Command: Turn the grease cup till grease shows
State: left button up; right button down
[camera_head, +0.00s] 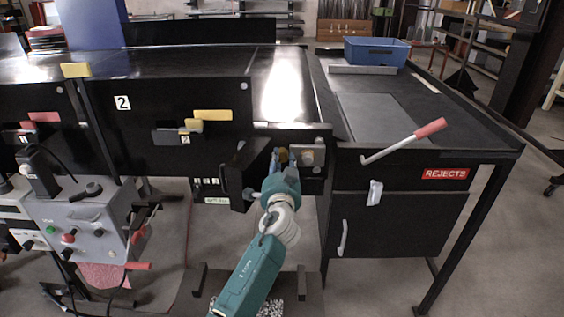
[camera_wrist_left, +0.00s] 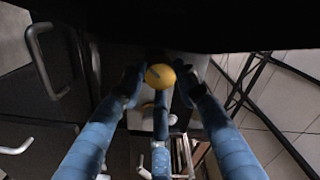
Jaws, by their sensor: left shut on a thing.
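The grease cup (camera_wrist_left: 160,76) shows in the left wrist view as a round yellow cap with a dark mark on top. It sits between the fingers of my left gripper (camera_wrist_left: 160,84), which is shut on it. In the head view the left gripper (camera_head: 281,159) reaches up to the machine's front, below the belt end. A small yellow part of the cup (camera_head: 283,155) shows there between the blue fingers. I cannot make out any grease in either view. My right gripper is not in view.
An open black door (camera_head: 243,172) stands just left of my gripper. A plate with a round knob (camera_head: 307,157) is close on the right. The rejects bench has a red-handled lever (camera_head: 405,140) and a blue bin (camera_head: 376,52). A grey control box (camera_head: 82,225) stands at left.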

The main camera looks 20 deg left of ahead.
pick_arm(q)
jog(key=shift+r+m, duration=0.6)
jog(key=shift+m, duration=0.1)
jog(key=shift+d, duration=0.1)
jog(key=shift+w, duration=0.1)
jog(key=o, duration=1.1)
jog(key=shift+c, duration=0.2)
jog(key=shift+o, duration=0.2)
jog(key=shift+d+f, duration=0.15)
jog(key=shift+f, duration=0.15)
jog(key=shift+f, duration=0.1)
jog(key=shift+s, duration=0.35)
jog(key=v, duration=1.1)
jog(key=shift+s, duration=0.15)
